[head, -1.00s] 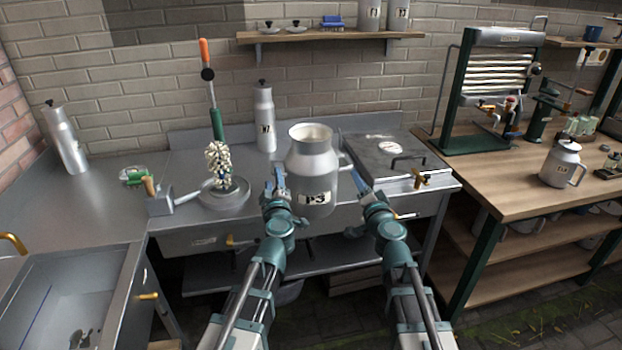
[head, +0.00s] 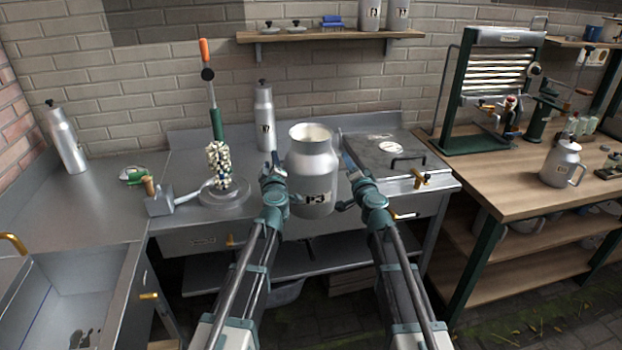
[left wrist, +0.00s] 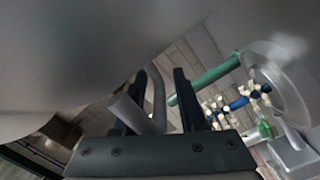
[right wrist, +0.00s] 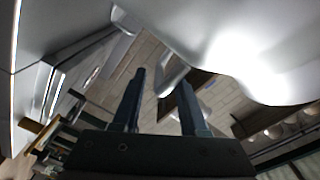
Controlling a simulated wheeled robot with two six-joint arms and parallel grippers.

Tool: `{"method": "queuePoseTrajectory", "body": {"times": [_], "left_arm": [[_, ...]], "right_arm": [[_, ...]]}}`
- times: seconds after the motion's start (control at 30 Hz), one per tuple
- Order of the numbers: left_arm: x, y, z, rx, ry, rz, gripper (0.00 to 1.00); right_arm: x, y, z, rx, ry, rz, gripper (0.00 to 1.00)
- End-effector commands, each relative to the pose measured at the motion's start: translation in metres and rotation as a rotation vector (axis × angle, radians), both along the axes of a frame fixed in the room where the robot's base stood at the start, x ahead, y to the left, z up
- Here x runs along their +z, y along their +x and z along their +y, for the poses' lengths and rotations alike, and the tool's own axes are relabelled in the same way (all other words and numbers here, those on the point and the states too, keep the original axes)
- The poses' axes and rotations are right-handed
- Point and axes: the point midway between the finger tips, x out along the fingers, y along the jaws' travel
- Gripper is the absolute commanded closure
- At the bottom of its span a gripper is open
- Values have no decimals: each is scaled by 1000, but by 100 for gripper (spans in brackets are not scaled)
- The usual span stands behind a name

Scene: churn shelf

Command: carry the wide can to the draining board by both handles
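The wide can (head: 311,170) is a grey metal can with an open mouth and a P3 label. It stands upright at the front of the steel counter; its base contact is unclear. My left gripper (head: 270,172) is at its left side. In the left wrist view a grey handle (left wrist: 157,98) lies between the spread fingers. My right gripper (head: 350,168) is at the can's right side. In the right wrist view its fingers are apart, with a handle (right wrist: 172,76) near the tips. The steel surface beside the sink (head: 85,215), at left, appears to be the draining board.
A plunger-like tool (head: 217,140) on a round base and a grey block with a handle (head: 160,203) stand left of the can. A tall can (head: 264,118) is behind it. A lidded steel box (head: 385,155) is close on the right. The sink (head: 70,300) is front left.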

Motion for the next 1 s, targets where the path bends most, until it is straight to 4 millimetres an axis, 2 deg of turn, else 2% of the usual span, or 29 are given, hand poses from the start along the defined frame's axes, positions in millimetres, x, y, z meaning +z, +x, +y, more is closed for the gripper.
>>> {"method": "queuePoseTrajectory", "body": {"times": [0.03, 0.2, 1.0], "left_arm": [[0, 0, 0, 0, 0, 0, 70], [0, 0, 0, 0, 0, 0, 100], [-2, -2, 2, 6, -2, 1, 100]], "right_arm": [[0, 0, 0, 0, 0, 0, 68], [0, 0, 0, -1, 0, -1, 99], [-1, 0, -3, -6, -2, -1, 100]]}}
